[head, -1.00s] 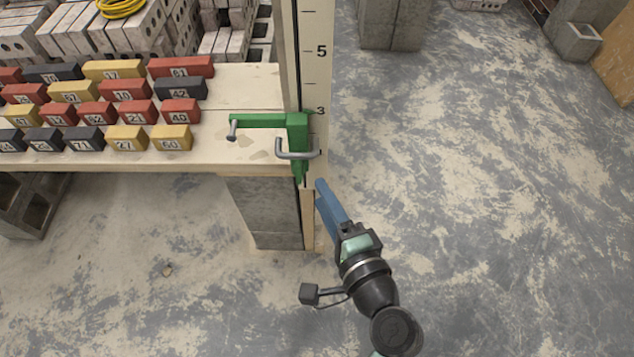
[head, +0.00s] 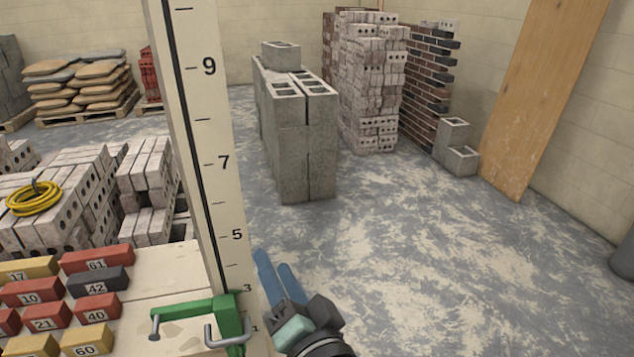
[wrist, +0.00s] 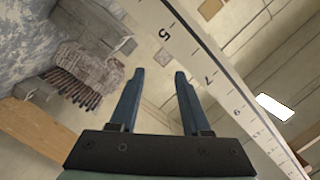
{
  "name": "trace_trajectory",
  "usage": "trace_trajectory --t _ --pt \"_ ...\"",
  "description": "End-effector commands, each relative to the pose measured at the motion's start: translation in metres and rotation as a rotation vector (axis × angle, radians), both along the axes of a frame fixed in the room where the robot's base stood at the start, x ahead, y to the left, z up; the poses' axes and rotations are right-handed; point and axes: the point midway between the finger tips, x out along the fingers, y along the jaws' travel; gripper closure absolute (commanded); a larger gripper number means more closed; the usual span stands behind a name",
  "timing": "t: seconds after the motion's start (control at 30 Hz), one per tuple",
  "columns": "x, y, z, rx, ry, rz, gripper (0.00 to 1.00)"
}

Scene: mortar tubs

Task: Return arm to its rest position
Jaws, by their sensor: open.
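My gripper (head: 275,268) is open and empty, with two blue fingers pointing up and away in the head view. It is just right of the tall numbered measuring board (head: 210,150), close to the green clamp (head: 228,318) at the board's lower end. In the wrist view my gripper (wrist: 160,85) shows both fingers spread with nothing between them. The numbered board (wrist: 205,70) runs diagonally behind and to the right of the fingers there. Most of my arm is out of the head view.
A table (head: 150,290) with numbered red, yellow and dark blocks is at lower left. Grey concrete blocks (head: 300,130) and a brick stack (head: 370,80) stand farther back. A wooden panel (head: 545,90) leans on the right wall. Floor right of my gripper is clear.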

Motion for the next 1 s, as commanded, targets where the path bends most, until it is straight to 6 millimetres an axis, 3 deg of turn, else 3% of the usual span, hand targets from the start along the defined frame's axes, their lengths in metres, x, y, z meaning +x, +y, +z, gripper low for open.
trace_trajectory --t 0.03,0.17,0.27,0.4,0.5,0.53,0.8,1.0 --pt "0.006 -0.004 0.045 -0.088 -0.120 -0.046 0.53" --pt "0.004 -0.018 0.144 -0.295 -0.384 -0.194 0.53" --pt "-0.015 -0.029 0.218 -0.430 -0.576 -0.331 0.53" --pt "-0.063 -0.044 0.313 -0.586 -0.824 -0.556 0.53" --pt "-0.113 -0.054 0.371 -0.673 -0.985 -0.738 0.53" --pt "-0.118 -0.056 0.389 -0.687 -0.997 -0.761 0.53" --pt "-0.109 -0.055 0.479 -0.684 -0.973 -0.740 0.53" --pt "-0.109 -0.055 0.522 -0.682 -0.970 -0.738 0.53"
